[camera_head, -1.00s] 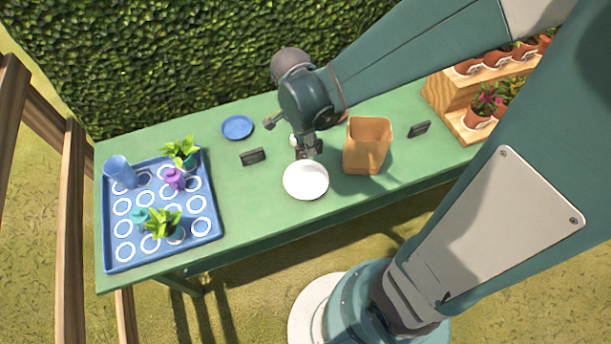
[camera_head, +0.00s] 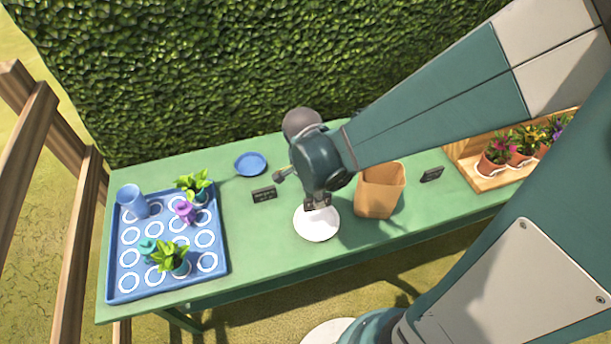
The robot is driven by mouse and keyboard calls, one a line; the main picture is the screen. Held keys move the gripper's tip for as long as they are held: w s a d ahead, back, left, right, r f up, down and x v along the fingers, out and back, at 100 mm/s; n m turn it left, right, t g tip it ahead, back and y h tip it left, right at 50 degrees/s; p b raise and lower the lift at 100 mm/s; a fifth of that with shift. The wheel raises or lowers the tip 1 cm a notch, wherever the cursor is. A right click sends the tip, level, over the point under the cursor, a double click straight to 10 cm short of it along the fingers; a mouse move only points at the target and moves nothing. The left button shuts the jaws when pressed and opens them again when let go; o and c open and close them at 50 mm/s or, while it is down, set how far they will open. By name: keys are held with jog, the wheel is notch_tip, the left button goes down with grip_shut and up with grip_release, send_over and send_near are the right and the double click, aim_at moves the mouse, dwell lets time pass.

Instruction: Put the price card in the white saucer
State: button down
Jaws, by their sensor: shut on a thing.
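The white saucer (camera_head: 316,226) lies on the green table, left of the orange-brown pot. My gripper (camera_head: 318,203) points down over the saucer's back edge. It is shut on a small dark thing that looks like a price card, mostly hidden by the fingers. I cannot tell whether it touches the saucer. Two black cards stand on the table: one left card (camera_head: 264,194) left of the saucer, and one right card (camera_head: 432,174) right of the pot.
The orange-brown pot (camera_head: 379,192) stands close to the right of my gripper. A blue saucer (camera_head: 251,164) lies at the back left. A blue tray (camera_head: 219,258) with plants and a blue cup (camera_head: 132,202) fills the left end. A wooden rack (camera_head: 487,183) with potted flowers stands at the right.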

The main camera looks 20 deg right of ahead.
aim_at(312, 198)
jog(key=shift+f+b, duration=0.6)
jog(key=shift+f, duration=1.55)
jog(key=shift+f+b, duration=0.7)
jog(key=shift+f, duration=1.35)
jog(key=shift+f, duration=0.2)
jog(key=c, duration=2.5)
grip_release()
jog(key=shift+r, duration=0.2)
jog(key=shift+a+r+p, duration=0.3)
jog(key=shift+r+p, duration=0.3)
jog(key=shift+r, duration=1.35)
jog(key=shift+a+r+p, duration=0.3)
jog(key=shift+r+p, duration=0.3)
jog(key=shift+r, duration=1.4)
jog(key=shift+a+r+p, duration=0.3)
jog(key=shift+r+p, duration=0.3)
jog(key=shift+r, duration=1.35)
